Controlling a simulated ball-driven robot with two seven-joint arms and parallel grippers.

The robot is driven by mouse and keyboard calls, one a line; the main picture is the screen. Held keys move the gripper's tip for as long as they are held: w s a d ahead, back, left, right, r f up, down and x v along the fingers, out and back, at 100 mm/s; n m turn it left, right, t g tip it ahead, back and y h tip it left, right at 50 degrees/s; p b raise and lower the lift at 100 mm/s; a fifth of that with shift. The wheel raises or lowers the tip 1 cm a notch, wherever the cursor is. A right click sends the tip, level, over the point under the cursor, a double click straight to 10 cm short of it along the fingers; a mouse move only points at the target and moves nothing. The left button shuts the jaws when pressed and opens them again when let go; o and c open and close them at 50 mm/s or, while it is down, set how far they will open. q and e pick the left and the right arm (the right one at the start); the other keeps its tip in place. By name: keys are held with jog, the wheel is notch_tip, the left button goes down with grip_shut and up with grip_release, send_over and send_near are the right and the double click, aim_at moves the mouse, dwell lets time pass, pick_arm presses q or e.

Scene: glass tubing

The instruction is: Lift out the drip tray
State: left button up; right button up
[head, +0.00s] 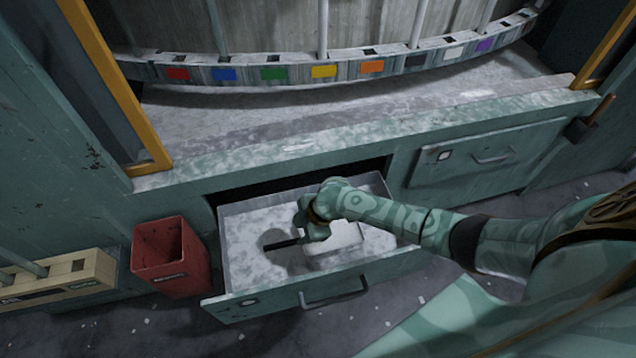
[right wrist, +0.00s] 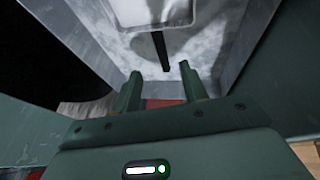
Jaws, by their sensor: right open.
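A pale shallow tray (head: 340,247) with a dark bar-like handle (head: 282,244) lies in the pulled-out drawer; I take it as the drip tray. My right gripper (head: 314,229) is inside the drawer's outline, above the handle and the tray's left part, and covers some of both. In the right wrist view the tray (right wrist: 150,12) is at the top, and its dark handle (right wrist: 161,52) points down toward the gap between the fingers of my right gripper (right wrist: 160,82). The fingers are apart with nothing between them. My left gripper is not in view.
The drawer (head: 245,245) has a pale dusty floor and a front handle (head: 333,292). A red bin (head: 170,258) stands at its left. A shut drawer (head: 485,155) is at the right. Above runs a ledge (head: 290,146) below a row of coloured labels (head: 324,72).

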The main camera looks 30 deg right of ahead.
aim_at(288, 242)
jog(key=b+x, duration=0.2)
jog(key=x, duration=0.4)
jog(key=shift+s+f+b, duration=0.1)
jog(key=shift+f+b, duration=0.05)
jog(key=shift+b, duration=0.2)
jog(key=shift+a+f+b, duration=0.1)
jog(key=shift+f+b, duration=0.2)
jog(key=shift+f, duration=0.05)
jog(key=b+x, duration=0.3)
jog(key=x, duration=0.1)
jog(key=shift+f, duration=0.15)
jog(key=shift+w+a+f, duration=0.1)
jog(key=shift+w+f, duration=0.15)
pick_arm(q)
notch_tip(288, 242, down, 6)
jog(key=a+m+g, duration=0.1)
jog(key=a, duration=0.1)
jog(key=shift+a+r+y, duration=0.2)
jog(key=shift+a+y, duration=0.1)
pick_arm(e)
jog(key=shift+r, duration=0.2)
jog(key=shift+c, duration=0.3)
grip_shut()
